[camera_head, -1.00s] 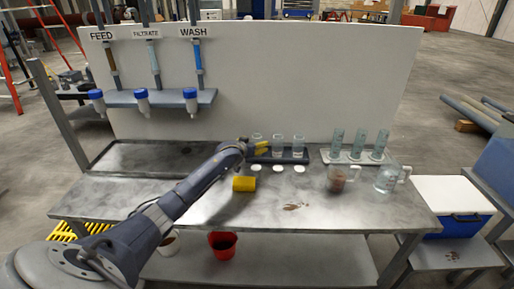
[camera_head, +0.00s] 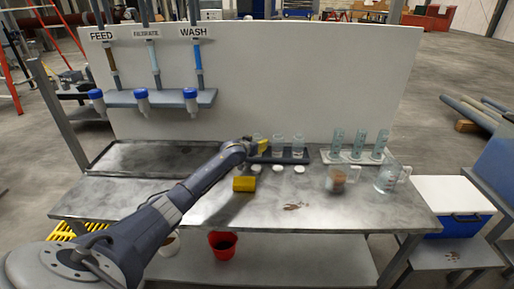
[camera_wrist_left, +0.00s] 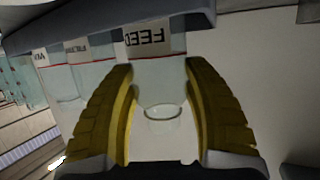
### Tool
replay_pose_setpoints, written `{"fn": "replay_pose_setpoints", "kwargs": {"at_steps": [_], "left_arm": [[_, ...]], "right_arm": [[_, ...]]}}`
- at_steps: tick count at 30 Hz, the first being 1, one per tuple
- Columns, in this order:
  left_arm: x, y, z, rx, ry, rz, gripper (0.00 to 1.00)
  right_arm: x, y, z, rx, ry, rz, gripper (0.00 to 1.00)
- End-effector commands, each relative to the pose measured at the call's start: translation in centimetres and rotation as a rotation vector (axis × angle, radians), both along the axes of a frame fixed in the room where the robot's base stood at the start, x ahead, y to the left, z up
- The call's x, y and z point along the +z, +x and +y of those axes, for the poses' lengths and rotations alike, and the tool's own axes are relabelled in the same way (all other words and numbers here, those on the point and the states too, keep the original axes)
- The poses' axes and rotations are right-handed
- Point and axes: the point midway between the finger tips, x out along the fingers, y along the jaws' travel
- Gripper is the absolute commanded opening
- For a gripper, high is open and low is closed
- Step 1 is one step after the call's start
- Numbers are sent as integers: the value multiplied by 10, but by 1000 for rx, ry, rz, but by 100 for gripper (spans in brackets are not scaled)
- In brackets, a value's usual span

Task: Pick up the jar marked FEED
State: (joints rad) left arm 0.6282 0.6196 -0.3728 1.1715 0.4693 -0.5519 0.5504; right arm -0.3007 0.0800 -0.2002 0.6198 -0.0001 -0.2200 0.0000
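The jar marked FEED (camera_wrist_left: 158,72) is a clear, open-topped jar with a white label and a thin red line. In the left wrist view it lies between the two yellow fingers of my left gripper (camera_wrist_left: 160,90), its label upside down. The fingers are apart on either side of the jar, very close to its walls; I cannot see firm contact. In the head view the left gripper (camera_head: 262,147) is at the left end of the dark rack (camera_head: 290,157) and partly hides the FEED jar (camera_head: 257,137). My right gripper is not in view.
Two more jars stand right of it in the rack, including the middle jar (camera_head: 278,144). Cylinders in a white rack (camera_head: 345,157), a brown-filled beaker (camera_head: 337,180) and a clear jug (camera_head: 385,180) stand farther right.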

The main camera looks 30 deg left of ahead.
Motion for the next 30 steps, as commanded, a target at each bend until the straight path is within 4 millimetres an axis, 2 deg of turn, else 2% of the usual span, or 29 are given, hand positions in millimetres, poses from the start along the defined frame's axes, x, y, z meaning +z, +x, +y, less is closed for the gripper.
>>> {"fn": "replay_pose_setpoints", "kwargs": {"at_steps": [1, 7, 19, 26, 30], "left_arm": [[0, 0, 0, 0, 0, 0, 41], [0, 0, 0, 0, 0, 0, 19], [8, 0, 0, 0, 1, -1, 19], [36, 0, 1, 0, 1, -3, 19], [65, 0, 0, -1, 0, -5, 19]], "right_arm": [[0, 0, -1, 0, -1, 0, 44], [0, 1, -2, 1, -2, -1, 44], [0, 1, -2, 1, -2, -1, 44], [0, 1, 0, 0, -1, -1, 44], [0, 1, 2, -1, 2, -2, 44]]}}
